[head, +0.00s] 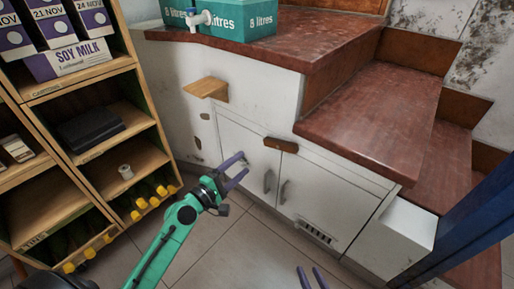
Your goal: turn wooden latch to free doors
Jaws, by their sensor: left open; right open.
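The wooden latch (280,145) is a small brown bar at the top of the seam between two white cabinet doors. It lies roughly crosswise and spans the left door (237,135) and the right door (330,195). Both doors look closed, and each has a grey handle near the seam. My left gripper (240,166) is open and empty, in front of the left door in the picture, below and left of the latch and apart from it. My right gripper (312,275) shows only its purple fingers at the bottom edge, open and well below the latch.
A wooden shelf (135,130) with soy milk cartons and bottles stands at left. A small wooden ledge (206,88) juts from the white wall. Red stair treads (375,112) overhang the cabinet. A green water box (235,18) sits on top. Tiled floor (225,240) is clear.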

